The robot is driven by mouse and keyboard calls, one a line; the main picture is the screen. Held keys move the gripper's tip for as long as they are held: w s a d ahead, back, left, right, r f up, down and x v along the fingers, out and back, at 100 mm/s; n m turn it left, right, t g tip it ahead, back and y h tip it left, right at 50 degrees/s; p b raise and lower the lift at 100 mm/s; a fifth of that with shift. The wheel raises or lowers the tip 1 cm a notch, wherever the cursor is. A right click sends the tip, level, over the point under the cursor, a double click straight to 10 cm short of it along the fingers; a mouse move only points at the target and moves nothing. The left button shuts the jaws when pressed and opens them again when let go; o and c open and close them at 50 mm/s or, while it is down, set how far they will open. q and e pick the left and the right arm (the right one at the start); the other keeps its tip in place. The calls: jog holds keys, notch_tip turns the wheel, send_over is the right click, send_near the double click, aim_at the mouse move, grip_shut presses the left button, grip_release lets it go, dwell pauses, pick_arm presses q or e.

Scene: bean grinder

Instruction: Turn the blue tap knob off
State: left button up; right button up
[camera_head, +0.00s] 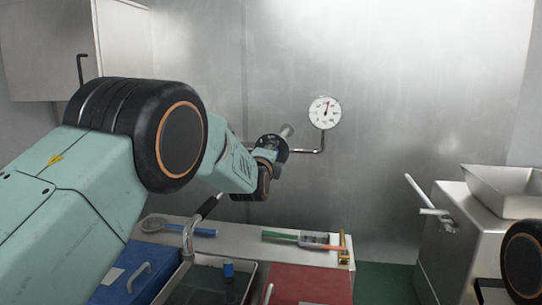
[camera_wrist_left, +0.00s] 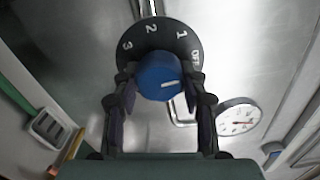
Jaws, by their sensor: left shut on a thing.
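The blue tap knob (camera_wrist_left: 158,76) is in the left wrist view, in front of a round black dial marked 3, 2, 1 and OFF (camera_wrist_left: 160,38). The knob's white mark points right in the picture, close to the OFF side. My left gripper (camera_wrist_left: 159,88) has a finger on each side of the knob and is shut on it. In the head view my left arm reaches to the wall fitting beside the gauge. The knob is hidden there behind my arm. My right gripper is not in view; only part of my right arm shows at the lower right.
A round white gauge (camera_head: 325,112) on a bent pipe is right of the fitting. Below are a counter (camera_head: 240,238) with a green-handled brush (camera_head: 295,237), a blue box (camera_head: 119,277), a basin and a red box (camera_head: 312,284). A metal machine (camera_head: 460,245) stands right.

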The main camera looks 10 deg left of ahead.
pick_arm(q)
jog(key=shift+m, duration=0.6)
jog(key=o, duration=1.2)
jog(key=shift+s, duration=0.15)
jog(key=shift+s, duration=5.9)
jog(key=shift+f, duration=0.1)
